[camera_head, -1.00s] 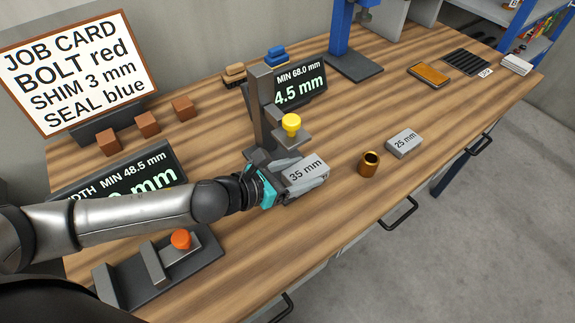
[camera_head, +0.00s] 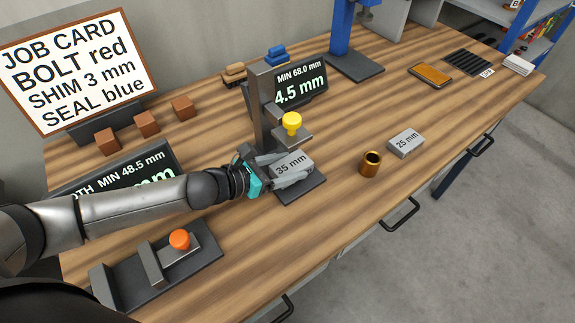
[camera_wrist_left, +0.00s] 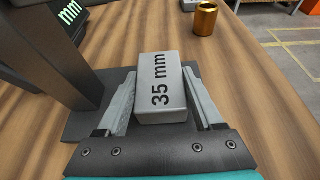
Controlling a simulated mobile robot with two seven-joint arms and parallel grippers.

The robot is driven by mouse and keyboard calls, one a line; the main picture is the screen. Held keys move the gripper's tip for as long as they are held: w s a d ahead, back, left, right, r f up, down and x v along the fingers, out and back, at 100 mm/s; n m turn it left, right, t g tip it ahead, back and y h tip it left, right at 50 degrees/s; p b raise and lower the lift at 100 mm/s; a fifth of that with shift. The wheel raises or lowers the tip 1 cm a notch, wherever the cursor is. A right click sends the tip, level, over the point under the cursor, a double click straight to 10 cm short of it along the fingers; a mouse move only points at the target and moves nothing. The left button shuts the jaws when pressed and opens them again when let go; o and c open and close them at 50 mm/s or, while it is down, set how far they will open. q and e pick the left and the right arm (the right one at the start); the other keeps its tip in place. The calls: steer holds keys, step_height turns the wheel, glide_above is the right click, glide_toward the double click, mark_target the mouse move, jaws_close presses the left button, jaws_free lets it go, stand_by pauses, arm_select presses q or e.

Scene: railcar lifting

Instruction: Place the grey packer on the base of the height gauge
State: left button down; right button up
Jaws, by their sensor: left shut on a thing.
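The grey packer marked 35 mm (camera_head: 292,166) is between the fingers of my left gripper (camera_head: 284,172), which is shut on it. It also shows in the left wrist view (camera_wrist_left: 161,88), label upward, between both fingers. The height gauge (camera_head: 262,105) has a dark upright, an arm with a yellow knob (camera_head: 291,123) and a dark flat base (camera_head: 302,190). The packer is over the base, below the gauge's arm. The base also shows under the fingers in the left wrist view (camera_wrist_left: 90,122). I cannot tell whether the packer touches it. My right gripper is not in view.
A second grey packer marked 25 mm (camera_head: 405,143) and a brass bushing (camera_head: 371,163) stand to the right. A gauge with an orange knob (camera_head: 179,240) lies at the front left. The wood between the bushing and the front edge is clear.

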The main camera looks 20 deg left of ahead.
arm_select(q)
steer(key=shift+c, duration=0.2)
jaws_free()
steer(key=shift+s+a+r, duration=0.1)
steer(key=shift+r, duration=0.05)
steer(key=v, duration=0.7)
steer(key=shift+s, duration=0.1)
steer(key=shift+p+v, duration=0.3)
steer(key=shift+v, duration=1.95)
